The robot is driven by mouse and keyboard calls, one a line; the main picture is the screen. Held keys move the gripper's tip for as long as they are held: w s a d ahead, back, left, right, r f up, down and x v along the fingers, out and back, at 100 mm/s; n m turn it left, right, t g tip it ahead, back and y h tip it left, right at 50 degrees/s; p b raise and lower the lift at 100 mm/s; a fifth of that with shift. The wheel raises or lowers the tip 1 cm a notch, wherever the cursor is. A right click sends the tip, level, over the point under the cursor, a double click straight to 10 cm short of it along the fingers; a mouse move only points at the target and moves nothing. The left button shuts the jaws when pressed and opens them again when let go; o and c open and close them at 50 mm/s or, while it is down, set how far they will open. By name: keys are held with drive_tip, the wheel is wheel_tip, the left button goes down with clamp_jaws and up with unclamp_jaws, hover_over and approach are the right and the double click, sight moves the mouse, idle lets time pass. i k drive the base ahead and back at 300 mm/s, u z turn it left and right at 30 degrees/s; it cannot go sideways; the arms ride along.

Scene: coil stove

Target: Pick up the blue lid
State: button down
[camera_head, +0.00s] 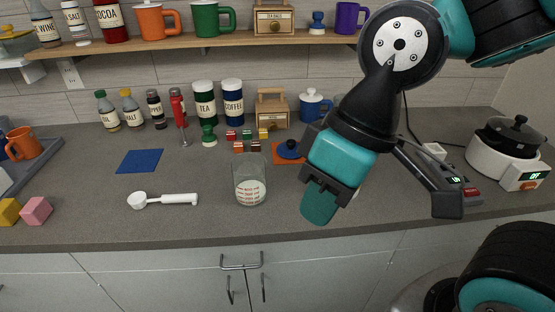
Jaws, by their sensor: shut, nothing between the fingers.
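A blue lid with a round knob (290,148) lies on a small orange-red mat (279,159) on the grey counter, right of the measuring cup. Its right side is close to my arm in the picture. My gripper (319,206) points down, in front of the lid and a little to its right. It is shut with nothing held. My arm hides part of the counter behind it.
A glass measuring cup (250,181) stands left of my gripper. A white scoop (162,200) and a blue mat (139,161) lie further left. Small blocks (246,141) and a wooden box (271,109) are behind. A cooker (507,150) is at right.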

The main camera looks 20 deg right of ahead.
sight(287, 150)
drive_tip(key=k, duration=0.5)
drive_tip(key=u, duration=1.65)
drive_tip(key=i, duration=1.1)
drive_tip(key=z, duration=2.2)
drive_tip(key=i, duration=0.5)
